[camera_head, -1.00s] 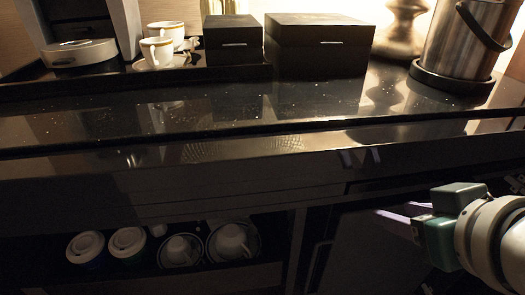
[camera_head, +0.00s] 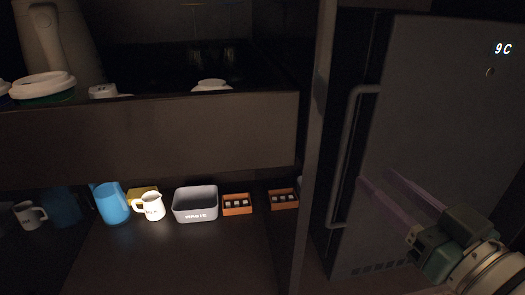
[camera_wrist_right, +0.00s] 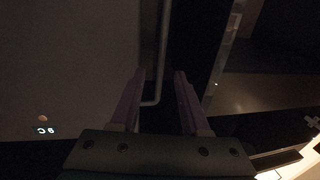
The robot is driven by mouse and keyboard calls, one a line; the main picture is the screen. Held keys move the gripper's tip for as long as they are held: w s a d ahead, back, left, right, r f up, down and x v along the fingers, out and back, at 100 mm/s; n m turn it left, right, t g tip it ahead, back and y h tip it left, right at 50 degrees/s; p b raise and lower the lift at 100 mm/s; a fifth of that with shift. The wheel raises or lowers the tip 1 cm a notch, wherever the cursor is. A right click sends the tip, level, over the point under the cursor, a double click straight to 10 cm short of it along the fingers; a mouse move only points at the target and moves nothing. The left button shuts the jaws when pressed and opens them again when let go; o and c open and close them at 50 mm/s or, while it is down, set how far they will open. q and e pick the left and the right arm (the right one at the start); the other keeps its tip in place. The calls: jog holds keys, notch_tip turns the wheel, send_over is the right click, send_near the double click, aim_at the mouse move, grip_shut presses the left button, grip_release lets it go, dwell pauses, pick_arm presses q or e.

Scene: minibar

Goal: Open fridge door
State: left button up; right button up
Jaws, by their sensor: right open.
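The fridge door (camera_head: 435,130) is a dark grey panel at the right of the head view and appears shut. Its long vertical handle (camera_head: 347,155) runs along the door's left edge. My right gripper (camera_head: 377,176) is open, in front of the door and a little right of the handle in the head view. In the right wrist view, the handle (camera_wrist_right: 164,45) shows between the two fingers of the right gripper (camera_wrist_right: 160,73), apparently beyond them. No contact is visible. My left gripper is not in view.
A dark cabinet post (camera_head: 318,130) stands just left of the fridge. Left of it, an open shelf holds a blue cup (camera_head: 112,203), a white mug (camera_head: 152,206), a grey box (camera_head: 196,204) and small orange trays (camera_head: 237,205). A drawer front (camera_head: 150,135) is above.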

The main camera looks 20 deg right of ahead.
aim_at(344, 156)
jog(key=w+b, duration=0.1)
jog(key=w, duration=0.4)
jog(key=w+b, duration=0.2)
jog(key=w, duration=0.3)
jog(key=shift+d+f, duration=0.15)
jog(key=shift+f, duration=0.05)
grip_shut()
jog(key=shift+s, duration=0.1)
dwell(1.0)
